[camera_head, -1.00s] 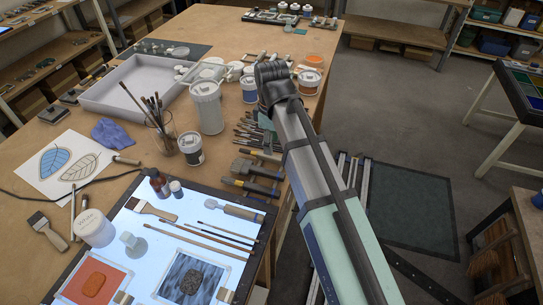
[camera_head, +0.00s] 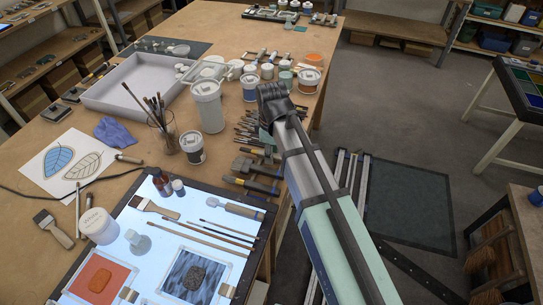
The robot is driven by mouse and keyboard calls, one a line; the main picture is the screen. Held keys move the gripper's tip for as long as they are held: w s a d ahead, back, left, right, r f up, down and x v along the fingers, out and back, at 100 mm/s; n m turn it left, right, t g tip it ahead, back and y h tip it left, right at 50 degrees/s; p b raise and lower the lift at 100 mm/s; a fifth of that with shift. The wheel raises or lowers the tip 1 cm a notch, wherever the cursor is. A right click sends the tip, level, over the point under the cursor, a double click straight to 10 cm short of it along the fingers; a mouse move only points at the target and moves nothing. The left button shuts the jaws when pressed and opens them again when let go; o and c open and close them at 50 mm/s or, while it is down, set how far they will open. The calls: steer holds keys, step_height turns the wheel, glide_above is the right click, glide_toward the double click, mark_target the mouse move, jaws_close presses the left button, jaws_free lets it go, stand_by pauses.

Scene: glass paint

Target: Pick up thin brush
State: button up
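Several thin brushes lie side by side on the lit white panel (camera_head: 150,250). The shortest and thinnest-looking brush (camera_head: 226,229) lies nearest the wide-handled tool, with a longer thin brush (camera_head: 214,235) beside it and another long one (camera_head: 200,240) below. I cannot tell which one is the thin brush of the task. My arm (camera_head: 318,185) reaches up from the lower right to a dark joint (camera_head: 273,100) above the table's right edge. My gripper's fingers do not show.
A glass jar of upright brushes (camera_head: 166,140), a white canister (camera_head: 208,105) and a labelled paint jar (camera_head: 192,148) stand behind the panel. More tools (camera_head: 252,178) line the table's right edge.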

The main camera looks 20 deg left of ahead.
jaws_close()
steer(key=shift+r, duration=0.1)
